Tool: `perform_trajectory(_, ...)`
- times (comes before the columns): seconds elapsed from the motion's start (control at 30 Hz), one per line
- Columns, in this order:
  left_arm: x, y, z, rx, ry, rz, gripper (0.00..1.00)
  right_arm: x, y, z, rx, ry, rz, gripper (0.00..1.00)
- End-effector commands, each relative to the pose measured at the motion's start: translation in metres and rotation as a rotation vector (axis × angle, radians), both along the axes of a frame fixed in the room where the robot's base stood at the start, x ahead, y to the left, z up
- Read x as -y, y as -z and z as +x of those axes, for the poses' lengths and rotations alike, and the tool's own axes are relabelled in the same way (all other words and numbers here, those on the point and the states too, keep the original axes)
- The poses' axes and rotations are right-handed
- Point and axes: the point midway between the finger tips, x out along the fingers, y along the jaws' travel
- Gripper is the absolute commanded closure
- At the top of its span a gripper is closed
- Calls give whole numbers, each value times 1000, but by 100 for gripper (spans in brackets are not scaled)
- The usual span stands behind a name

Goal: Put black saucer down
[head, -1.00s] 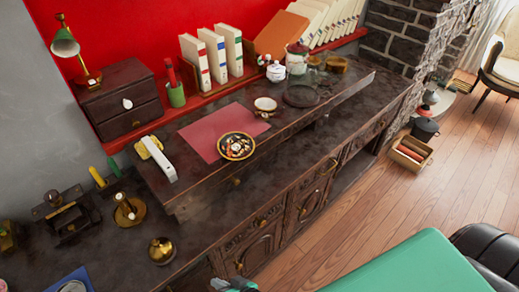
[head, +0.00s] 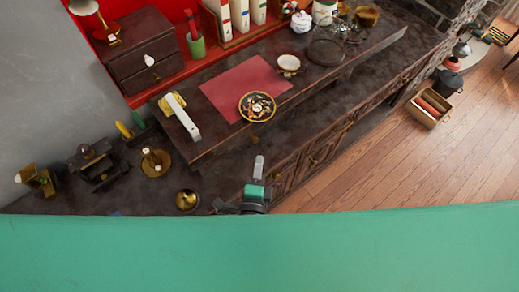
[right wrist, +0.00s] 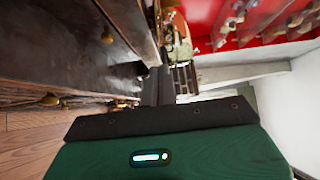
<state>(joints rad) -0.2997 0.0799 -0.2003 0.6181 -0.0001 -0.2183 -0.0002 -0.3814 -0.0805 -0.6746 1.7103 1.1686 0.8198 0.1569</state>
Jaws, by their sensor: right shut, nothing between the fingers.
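The black saucer (head: 257,107), with a gold rim and a coloured pattern, lies flat at the front edge of the red mat (head: 228,92) on the raised dark shelf (head: 310,89). My right gripper (head: 258,164) is in front of the shelf, nearer to me than the saucer and apart from it. It is shut and empty. My left gripper is not in view.
A white cup (head: 288,65) stands at the mat's right. A white-handled tool (head: 182,116) lies left of it. A brass bell (head: 187,201) and a brass candle holder (head: 155,163) stand on the lower counter.

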Motion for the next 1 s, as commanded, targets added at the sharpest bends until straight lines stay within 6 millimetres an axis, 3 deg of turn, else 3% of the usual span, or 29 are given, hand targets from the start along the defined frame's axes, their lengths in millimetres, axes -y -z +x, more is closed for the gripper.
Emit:
perform_trajectory(0.43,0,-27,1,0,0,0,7,13,-4,83,2,-1,-4,100)
perform_trajectory(0.5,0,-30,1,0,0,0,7,7,-3,92,2,-3,-3,100)
perform_trajectory(0.73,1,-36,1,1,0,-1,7,-7,-1,110,1,-2,-2,100)
perform_trajectory(1.0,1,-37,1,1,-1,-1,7,-11,0,115,0,-2,-2,100)
